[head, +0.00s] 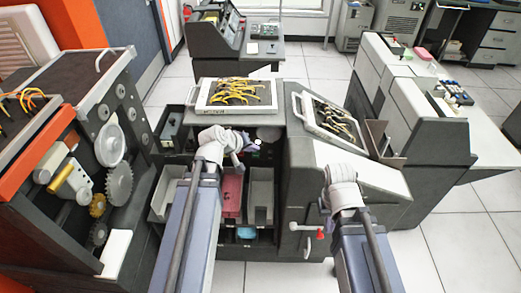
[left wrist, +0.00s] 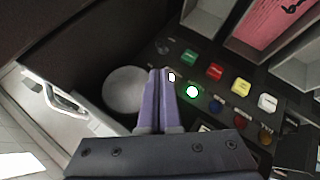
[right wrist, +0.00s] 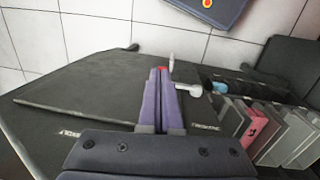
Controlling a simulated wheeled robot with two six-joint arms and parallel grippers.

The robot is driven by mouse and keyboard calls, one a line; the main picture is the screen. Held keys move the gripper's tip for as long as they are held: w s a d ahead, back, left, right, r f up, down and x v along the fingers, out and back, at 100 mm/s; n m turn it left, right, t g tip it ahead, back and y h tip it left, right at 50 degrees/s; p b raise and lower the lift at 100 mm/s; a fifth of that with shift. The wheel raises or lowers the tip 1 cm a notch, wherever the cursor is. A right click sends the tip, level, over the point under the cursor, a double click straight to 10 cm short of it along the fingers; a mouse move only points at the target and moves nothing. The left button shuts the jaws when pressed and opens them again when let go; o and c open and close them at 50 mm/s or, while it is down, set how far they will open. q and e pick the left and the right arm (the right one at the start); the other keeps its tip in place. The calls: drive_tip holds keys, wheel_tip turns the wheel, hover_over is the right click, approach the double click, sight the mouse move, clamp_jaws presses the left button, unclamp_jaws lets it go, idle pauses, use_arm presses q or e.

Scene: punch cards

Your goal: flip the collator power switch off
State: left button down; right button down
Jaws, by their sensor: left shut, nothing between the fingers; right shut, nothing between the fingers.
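The collator is the dark cabinet (head: 298,165) in the middle of the head view. In the left wrist view its control panel (left wrist: 215,55) carries coloured buttons, a lit green lamp (left wrist: 192,91) and a small white piece (left wrist: 171,76), possibly the power switch; its position cannot be told. My left gripper (left wrist: 158,72) is shut and empty, its tips beside that white piece; contact cannot be told. In the head view the left gripper (head: 252,145) is at the panel. My right gripper (right wrist: 159,70) is shut and empty, close to a crank with a red knob (head: 320,234).
Two wired plugboards (head: 240,95) (head: 333,122) sit on top of the cabinet. Bins, one holding pink cards (head: 231,193), lie below the panel. A machine with gears (head: 119,184) stands at left, a grey machine (head: 425,105) at right. Tiled floor (head: 440,240) is clear at lower right.

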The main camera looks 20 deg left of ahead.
use_arm(q)
drive_tip(key=b, duration=0.6)
approach(271, 152)
wheel_tip(271, 152, down, 3)
drive_tip(key=w, duration=0.2)
drive_tip(key=shift+w+d+f+b, duration=0.25)
drive_tip(key=shift+w+d+b, duration=0.15)
drive_tip(key=shift+w+d, duration=0.2)
drive_tip(key=shift+w, duration=0.1)
